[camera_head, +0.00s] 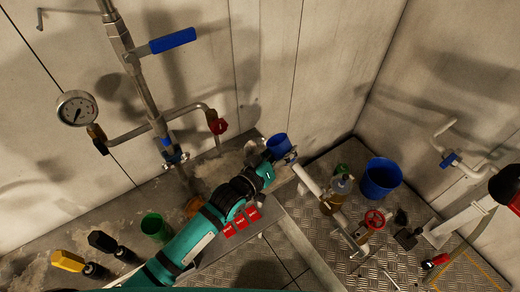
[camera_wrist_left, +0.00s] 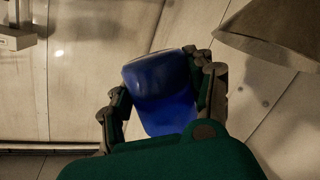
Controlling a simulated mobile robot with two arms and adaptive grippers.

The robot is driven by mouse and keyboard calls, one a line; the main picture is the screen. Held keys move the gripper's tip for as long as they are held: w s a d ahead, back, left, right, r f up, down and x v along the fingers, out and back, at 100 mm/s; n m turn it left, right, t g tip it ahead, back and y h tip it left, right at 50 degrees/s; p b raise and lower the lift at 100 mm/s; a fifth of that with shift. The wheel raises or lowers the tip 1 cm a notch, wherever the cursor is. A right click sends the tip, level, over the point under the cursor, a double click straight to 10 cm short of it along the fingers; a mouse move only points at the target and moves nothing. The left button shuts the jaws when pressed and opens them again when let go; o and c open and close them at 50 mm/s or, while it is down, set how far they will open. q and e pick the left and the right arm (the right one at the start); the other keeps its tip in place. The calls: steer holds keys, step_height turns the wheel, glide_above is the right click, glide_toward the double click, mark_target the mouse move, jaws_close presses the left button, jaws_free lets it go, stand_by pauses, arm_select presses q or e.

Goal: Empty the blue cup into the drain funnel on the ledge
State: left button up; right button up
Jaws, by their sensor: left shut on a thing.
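The blue cup (camera_head: 278,144) is in the jaws of my left gripper (camera_head: 270,160), near the wall corner in the head view. In the left wrist view the cup (camera_wrist_left: 160,90) sits between both fingers of my left gripper (camera_wrist_left: 160,105), which is shut on it. What is inside the cup does not show. A brownish-orange round piece (camera_head: 193,207) on the ledge, left of my left arm, may be the drain funnel; I cannot tell for sure, as my arm crosses close to it. My right gripper is not in view.
A green cup (camera_head: 155,227) and yellow (camera_head: 68,260) and black (camera_head: 102,241) handled items stand on the ledge (camera_head: 30,272). Pipes with a gauge (camera_head: 77,108) and a blue lever (camera_head: 172,41) rise behind. A blue bucket (camera_head: 381,178) and red valve wheel (camera_head: 375,219) are right.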

mark_target(273, 144)
arm_select(q)
steer(key=shift+w+a+r+n, duration=0.2)
steer(key=shift+r+n, duration=0.25)
steer(key=shift+n, duration=0.35)
steer(key=shift+f+n+h+b, duration=0.4)
steer(key=shift+n+b, duration=0.4)
steer(key=shift+b, duration=0.45)
steer(key=shift+f+n+b, duration=0.3)
steer(key=shift+n, duration=0.5)
steer(key=shift+a+r+n+h, duration=0.1)
steer(key=shift+r+n+h, duration=0.3)
steer(key=shift+n, duration=0.3)
steer(key=shift+w+a+r+n+g, duration=0.35)
steer(key=shift+w+a+n, duration=0.15)
steer(key=shift+n, duration=0.2)
stand_by(0.7)
steer(key=shift+a+f+n+h+b, duration=0.3)
steer(key=shift+f+n+b, duration=0.15)
steer(key=shift+n+b, duration=0.55)
steer(key=shift+w+a+r+n+h+b, duration=0.25)
steer(key=shift+r+n+b, duration=0.2)
steer(key=shift+n, duration=0.45)
stand_by(1.1)
